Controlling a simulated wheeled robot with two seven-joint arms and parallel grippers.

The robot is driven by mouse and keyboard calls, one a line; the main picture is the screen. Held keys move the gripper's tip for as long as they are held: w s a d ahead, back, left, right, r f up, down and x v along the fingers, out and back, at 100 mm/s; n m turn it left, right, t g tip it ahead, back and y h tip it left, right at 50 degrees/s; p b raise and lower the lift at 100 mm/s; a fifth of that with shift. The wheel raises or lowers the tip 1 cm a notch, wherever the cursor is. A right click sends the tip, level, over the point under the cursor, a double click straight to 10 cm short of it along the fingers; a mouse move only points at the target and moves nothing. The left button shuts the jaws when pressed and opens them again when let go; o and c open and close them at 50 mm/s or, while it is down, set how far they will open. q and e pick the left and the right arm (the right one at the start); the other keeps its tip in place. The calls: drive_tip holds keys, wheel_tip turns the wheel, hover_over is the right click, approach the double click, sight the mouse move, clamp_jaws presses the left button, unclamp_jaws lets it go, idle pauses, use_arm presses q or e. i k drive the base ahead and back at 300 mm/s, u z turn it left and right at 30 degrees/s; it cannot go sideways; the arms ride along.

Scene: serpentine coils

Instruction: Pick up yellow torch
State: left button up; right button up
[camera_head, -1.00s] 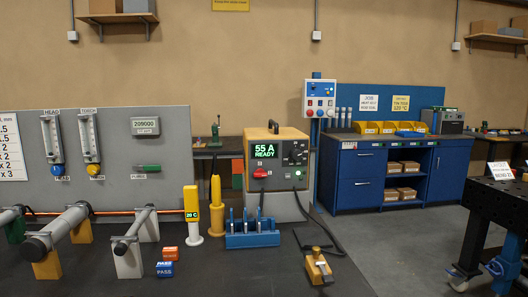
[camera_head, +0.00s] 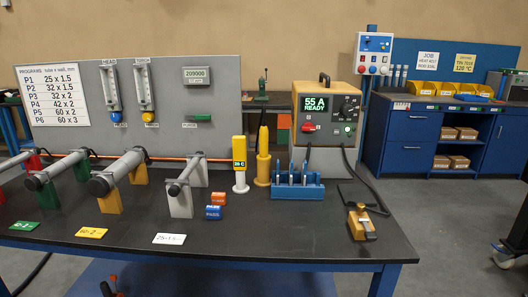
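The yellow torch (camera_head: 263,168) stands upright on the dark bench top, right of the middle of the bench. Neither of my grippers can be made out in the head view, and nothing holds the torch.
The power unit (camera_head: 326,112) reads "55 A READY" behind the rack, with a dark cable along its right. A brass clamp (camera_head: 361,224) lies front right. Orange and blue blocks (camera_head: 214,212) and tubes on stands are left. The bench front (camera_head: 270,235) is clear.

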sight(263, 156)
drive_tip(key=u, duration=2)
drive_tip(key=i, duration=0.95)
drive_tip(key=z, duration=2.35)
